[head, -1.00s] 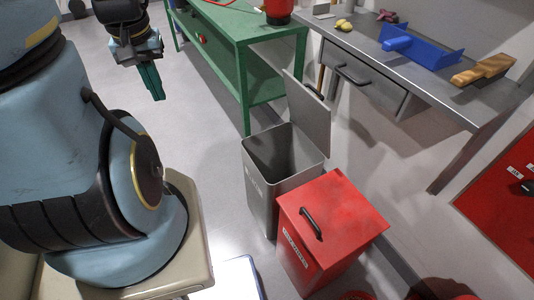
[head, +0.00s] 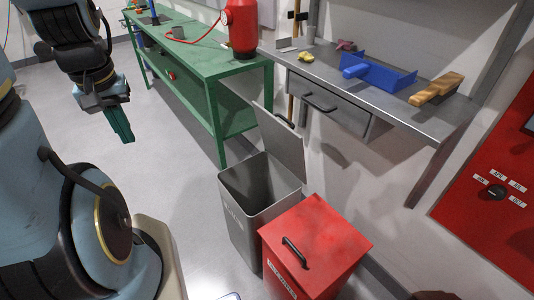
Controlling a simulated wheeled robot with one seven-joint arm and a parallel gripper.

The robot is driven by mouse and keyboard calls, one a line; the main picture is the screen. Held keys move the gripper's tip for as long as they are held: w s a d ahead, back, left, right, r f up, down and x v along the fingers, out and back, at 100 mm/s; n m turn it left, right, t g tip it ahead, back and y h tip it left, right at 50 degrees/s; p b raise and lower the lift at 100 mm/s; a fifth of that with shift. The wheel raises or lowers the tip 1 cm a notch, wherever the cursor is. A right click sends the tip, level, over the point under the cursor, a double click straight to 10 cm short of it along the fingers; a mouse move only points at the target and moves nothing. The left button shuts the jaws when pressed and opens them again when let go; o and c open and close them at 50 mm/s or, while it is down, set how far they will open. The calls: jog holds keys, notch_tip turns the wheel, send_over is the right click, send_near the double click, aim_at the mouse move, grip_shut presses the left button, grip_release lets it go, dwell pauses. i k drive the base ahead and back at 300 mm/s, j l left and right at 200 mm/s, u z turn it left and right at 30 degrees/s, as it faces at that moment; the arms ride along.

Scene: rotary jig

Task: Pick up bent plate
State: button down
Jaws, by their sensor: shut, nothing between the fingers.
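My gripper (head: 124,137) hangs at the upper left of the head view, above the open floor. Its teal fingers are together, point down and hold nothing. No bent plate shows clearly. A small grey upright piece (head: 311,36) stands at the back left of the grey metal table (head: 432,122); it may be the bent plate, but it is too small to tell. My gripper is far to the left of it and apart from everything.
A green bench (head: 205,62) with a red container (head: 240,30) stands behind. An open grey bin (head: 232,203) and a red lidded box (head: 325,228) stand in front of the metal table. A blue tray (head: 390,76) and a wooden-coloured brush (head: 437,88) lie on it. The left floor is clear.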

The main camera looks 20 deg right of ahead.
aim_at(283, 46)
jog(key=i+j, duration=0.25)
jog(key=i, duration=0.25)
jog(key=i+j+z, duration=0.1)
jog(key=i+j, duration=0.2)
jog(key=i, duration=0.25)
